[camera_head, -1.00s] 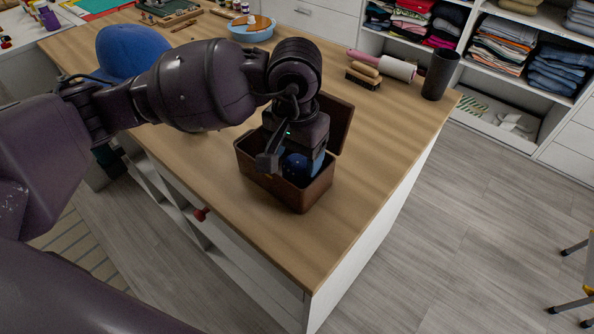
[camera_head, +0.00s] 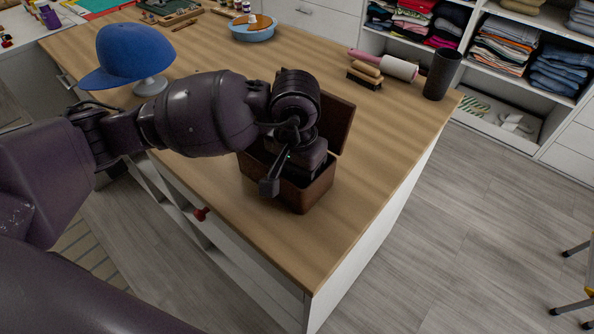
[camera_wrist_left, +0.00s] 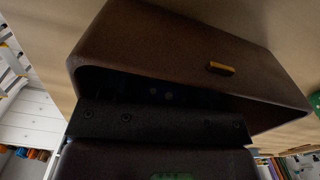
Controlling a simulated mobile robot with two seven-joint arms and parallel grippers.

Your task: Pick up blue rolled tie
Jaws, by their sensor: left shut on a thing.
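A brown open box (camera_head: 318,192) stands on the wooden table near its front corner, with its lid raised at the back. My left gripper (camera_head: 288,180) reaches down into the box, and its fingertips are hidden there. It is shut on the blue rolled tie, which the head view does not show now. In the left wrist view, the box wall (camera_wrist_left: 150,50) with a yellow clasp fills the middle. Below it, in the dark inside, the dotted tie (camera_wrist_left: 160,94) shows only faintly. My right gripper is not in view.
A blue cap (camera_head: 130,52) on a stand is at the table's left. A lint roller (camera_head: 398,68), a brush (camera_head: 364,76) and a dark cup (camera_head: 441,76) stand at the back right. The wooden tabletop (camera_head: 390,135) right of the box is clear.

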